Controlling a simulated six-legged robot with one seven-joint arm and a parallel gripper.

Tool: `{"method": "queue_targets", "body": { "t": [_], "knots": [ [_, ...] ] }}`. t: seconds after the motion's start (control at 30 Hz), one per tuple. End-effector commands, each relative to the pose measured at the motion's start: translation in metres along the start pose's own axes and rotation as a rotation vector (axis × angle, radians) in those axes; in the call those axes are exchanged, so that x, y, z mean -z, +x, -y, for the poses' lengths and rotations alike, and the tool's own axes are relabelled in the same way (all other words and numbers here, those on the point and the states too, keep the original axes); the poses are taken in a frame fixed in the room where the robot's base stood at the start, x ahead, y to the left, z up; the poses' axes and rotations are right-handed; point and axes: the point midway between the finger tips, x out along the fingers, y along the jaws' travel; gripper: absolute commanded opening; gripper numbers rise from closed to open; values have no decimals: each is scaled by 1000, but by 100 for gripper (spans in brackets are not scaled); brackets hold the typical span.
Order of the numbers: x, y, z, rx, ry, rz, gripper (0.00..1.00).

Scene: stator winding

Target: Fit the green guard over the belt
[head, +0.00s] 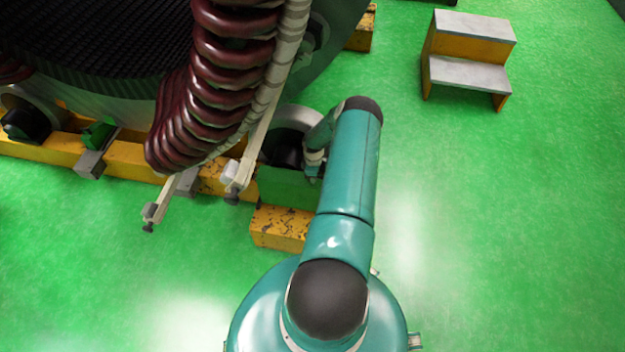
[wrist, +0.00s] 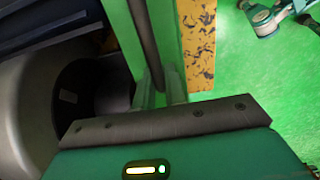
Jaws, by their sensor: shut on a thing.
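The green guard (head: 285,188) stands low beside the yellow base frame, just in front of a grey wheel-like part (head: 296,118). My gripper (head: 313,170) is at the guard's upper right edge, partly hidden by my arm. In the wrist view my gripper's fingers (wrist: 160,92) are shut on the upper edge of the green guard (wrist: 122,35), which runs away from the fingers. A dark bar shows along the guard's edge. I cannot make out the belt; the guard or the dark space beside it may hide it.
A large stator with dark red coils (head: 228,50) hangs over the left side, close to the guard. Grey-topped steps (head: 470,55) stand at the upper right.

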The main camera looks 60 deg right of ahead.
Motion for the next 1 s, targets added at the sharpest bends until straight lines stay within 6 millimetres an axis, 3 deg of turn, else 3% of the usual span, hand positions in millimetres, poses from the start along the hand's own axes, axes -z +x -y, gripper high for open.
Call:
{"method": "queue_targets", "body": {
  "t": [1.0],
  "knots": [
    [1, 5, -3, -2, 0, -1, 0]
  ]
}}
